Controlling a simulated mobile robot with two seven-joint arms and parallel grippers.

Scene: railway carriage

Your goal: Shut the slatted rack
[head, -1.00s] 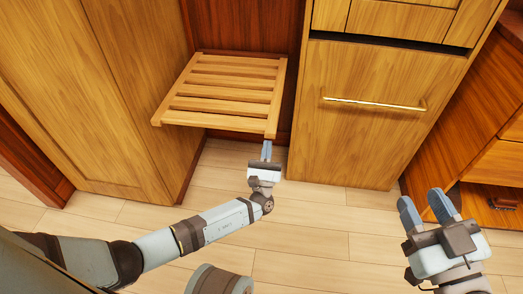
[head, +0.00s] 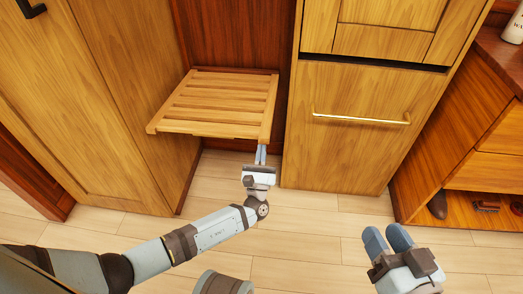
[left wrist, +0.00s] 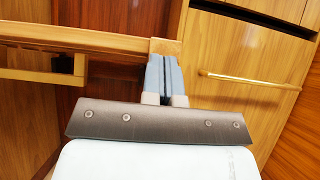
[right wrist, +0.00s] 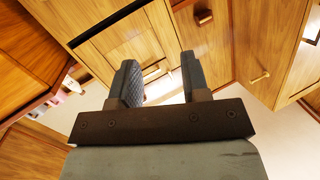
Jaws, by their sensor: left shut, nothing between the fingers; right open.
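The slatted rack (head: 217,103) is a wooden fold-down shelf in the recess between two cabinets. It sticks out from the dark red back panel (head: 240,38), roughly level. My left gripper (head: 261,151) is shut and empty at the rack's front right corner, its fingertips at or just under the edge. In the left wrist view the fingers (left wrist: 164,75) stand against the rack's end (left wrist: 165,47); whether they touch cannot be told for sure. My right gripper (head: 388,236) is open and empty over the floor at the right, and its fingers also show in the right wrist view (right wrist: 162,85).
A wooden cabinet front (head: 350,140) with a brass bar handle (head: 361,118) stands right of the rack. A tall cabinet (head: 90,100) stands left. An open low shelf (head: 480,205) with small items is at far right. The floor (head: 300,215) in front is clear.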

